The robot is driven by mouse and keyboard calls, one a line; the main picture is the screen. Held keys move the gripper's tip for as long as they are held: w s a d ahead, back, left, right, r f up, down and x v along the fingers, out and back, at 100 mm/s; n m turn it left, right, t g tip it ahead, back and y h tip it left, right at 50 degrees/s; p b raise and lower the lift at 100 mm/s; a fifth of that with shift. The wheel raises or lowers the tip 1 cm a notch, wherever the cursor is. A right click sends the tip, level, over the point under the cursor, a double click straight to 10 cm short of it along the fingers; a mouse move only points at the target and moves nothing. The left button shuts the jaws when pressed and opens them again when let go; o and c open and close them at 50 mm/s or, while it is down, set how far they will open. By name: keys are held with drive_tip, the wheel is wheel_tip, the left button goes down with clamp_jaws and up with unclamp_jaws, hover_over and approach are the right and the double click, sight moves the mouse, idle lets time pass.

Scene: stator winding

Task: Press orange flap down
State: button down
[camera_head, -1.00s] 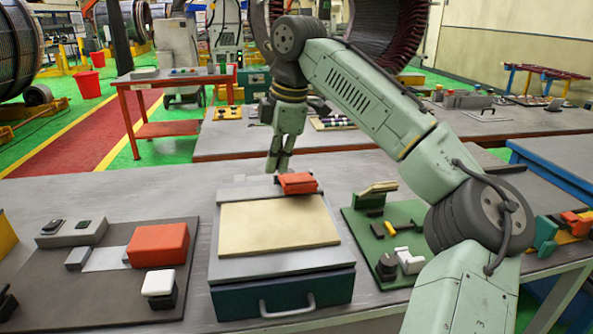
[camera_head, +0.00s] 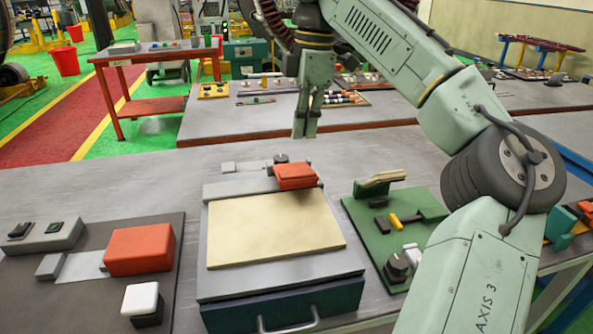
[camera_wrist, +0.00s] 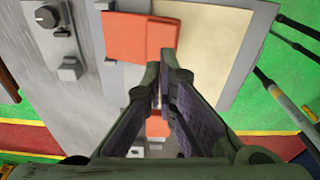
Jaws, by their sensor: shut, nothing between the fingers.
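The orange flap (camera_head: 295,175) is at the back edge of a grey case with a cream panel (camera_head: 270,228). It lies across the panel's back edge; I cannot tell whether it is fully flat. In the wrist view the flap (camera_wrist: 140,38) shows just beyond my fingertips, beside the cream panel. My gripper (camera_head: 304,134) points down behind the flap in the head view, raised and apart from it. Its fingers (camera_wrist: 160,72) are shut and empty in the wrist view.
A dark mat at left holds an orange box (camera_head: 140,249) and a white-topped block (camera_head: 141,300). A green board (camera_head: 395,225) with small parts lies right of the case. A small black knob (camera_head: 281,158) stands behind the flap. Bare tabletop lies at back left.

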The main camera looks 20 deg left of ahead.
sight(300, 171)
drive_tip(key=shift+s+a+f, duration=0.1)
drive_tip(key=shift+a+f, duration=0.05)
drive_tip(key=shift+f, duration=1.6)
drive_tip(key=shift+s+a+f, duration=0.1)
drive_tip(key=shift+a+f, duration=0.05)
drive_tip(key=shift+f, duration=1.55)
drive_tip(key=shift+f, duration=0.1)
wheel_tip(300, 171, down, 3)
drive_tip(key=shift+r+b, duration=0.2)
drive_tip(key=shift+b, duration=0.1)
drive_tip(key=shift+w+d+r, duration=0.1)
drive_tip(key=shift+d+r, duration=0.05)
drive_tip(key=shift+r, duration=0.15)
drive_tip(key=shift+w+d+r+p, duration=0.15)
drive_tip(key=shift+w+d+r, duration=0.05)
drive_tip(key=shift+w+d, duration=0.3)
drive_tip(key=shift+w+d+r+p, duration=0.2)
drive_tip(key=shift+w+d, duration=0.15)
drive_tip(key=shift+d, duration=0.25)
drive_tip(key=shift+a, duration=0.1)
